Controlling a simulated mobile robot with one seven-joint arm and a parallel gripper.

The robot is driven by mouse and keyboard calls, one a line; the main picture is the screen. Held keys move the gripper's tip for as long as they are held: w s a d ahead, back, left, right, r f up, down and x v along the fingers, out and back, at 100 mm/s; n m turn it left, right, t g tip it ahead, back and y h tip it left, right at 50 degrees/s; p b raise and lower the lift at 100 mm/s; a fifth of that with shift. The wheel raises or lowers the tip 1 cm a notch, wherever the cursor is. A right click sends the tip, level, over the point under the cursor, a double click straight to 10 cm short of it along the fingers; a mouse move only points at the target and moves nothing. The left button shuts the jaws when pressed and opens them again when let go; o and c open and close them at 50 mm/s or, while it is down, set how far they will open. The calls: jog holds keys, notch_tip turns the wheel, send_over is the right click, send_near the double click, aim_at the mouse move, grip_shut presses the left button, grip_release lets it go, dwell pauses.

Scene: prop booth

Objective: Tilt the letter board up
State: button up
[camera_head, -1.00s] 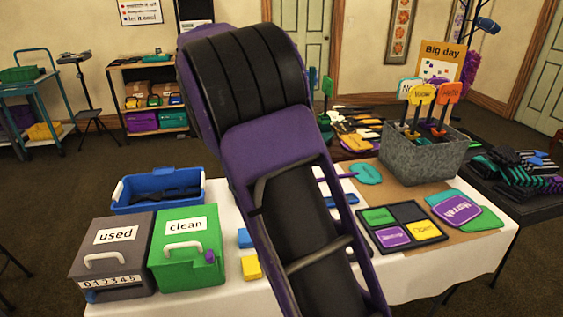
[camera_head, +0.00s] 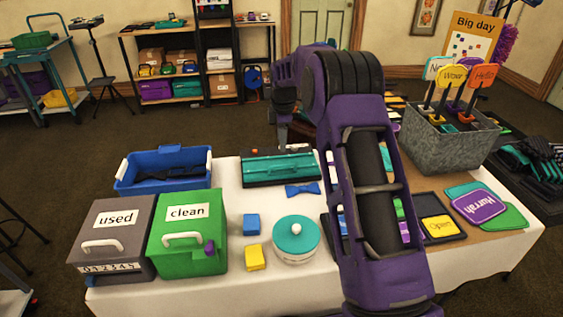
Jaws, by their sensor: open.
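A low teal panel in a black frame (camera_head: 283,168) lies at the back of the white table. It seems to be the letter board, though I cannot read any letters on it. It looks nearly flat. My gripper (camera_head: 284,146) hangs just behind and above its far edge, small and dark in the view. Its jaws are open, and nothing shows between them. I cannot tell whether it touches the panel. My purple arm crosses the right half of the table and hides part of it.
A blue bow tie (camera_head: 303,189), a round teal-lidded tin (camera_head: 296,238) and two small blocks lie in front of the panel. A blue bin (camera_head: 135,180), grey box (camera_head: 110,225) and green box (camera_head: 187,255) stand left. A grey crate (camera_head: 450,150) with signs stands right.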

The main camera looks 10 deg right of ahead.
jog(key=f, duration=0.3)
jog(key=w+f, duration=0.1)
jog(key=f, duration=0.3)
jog(key=w+f, duration=0.1)
jog(key=f, duration=0.2)
jog(key=shift+w+f, duration=0.1)
jog(key=shift+f, duration=0.15)
grip_shut()
dwell(0.9)
